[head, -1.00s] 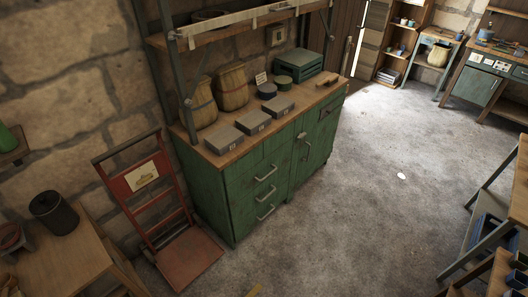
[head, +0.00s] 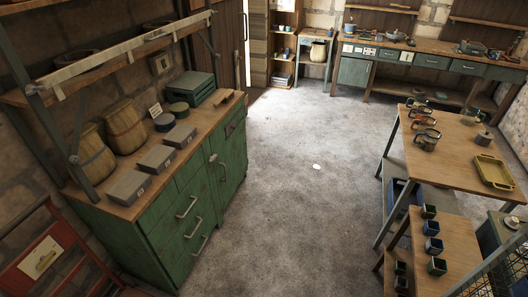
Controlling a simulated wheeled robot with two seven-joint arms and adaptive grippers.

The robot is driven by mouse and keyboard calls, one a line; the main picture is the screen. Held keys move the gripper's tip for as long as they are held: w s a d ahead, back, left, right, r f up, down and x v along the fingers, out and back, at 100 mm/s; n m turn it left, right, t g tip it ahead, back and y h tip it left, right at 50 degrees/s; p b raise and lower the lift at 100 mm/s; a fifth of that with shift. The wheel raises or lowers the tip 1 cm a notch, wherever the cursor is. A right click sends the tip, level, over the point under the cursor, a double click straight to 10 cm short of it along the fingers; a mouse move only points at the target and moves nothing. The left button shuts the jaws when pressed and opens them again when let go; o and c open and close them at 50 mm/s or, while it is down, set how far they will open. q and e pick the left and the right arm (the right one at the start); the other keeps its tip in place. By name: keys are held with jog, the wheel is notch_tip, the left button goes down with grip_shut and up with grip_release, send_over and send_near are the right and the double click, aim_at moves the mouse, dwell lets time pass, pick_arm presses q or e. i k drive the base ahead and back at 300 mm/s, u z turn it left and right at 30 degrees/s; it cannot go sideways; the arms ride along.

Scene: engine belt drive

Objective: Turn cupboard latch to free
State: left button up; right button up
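A green cupboard (head: 170,225) with a wooden top stands at the left in the head view. Its front has several drawers with metal handles on the near part. Beyond them is a door with a grey handle or latch (head: 217,160) near its upper edge. The latch is small here and I cannot tell which way it is turned. The cupboard door looks shut. Neither of my grippers shows in the head view.
Grey boxes (head: 155,158) and sacks (head: 124,128) stand on the cupboard top. A wooden table (head: 455,165) with mugs is at the right, with stepped shelves before it.

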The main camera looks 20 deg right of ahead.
aim_at(212, 158)
jog(key=z, duration=0.5)
jog(key=i, duration=1.25)
jog(key=u, duration=0.4)
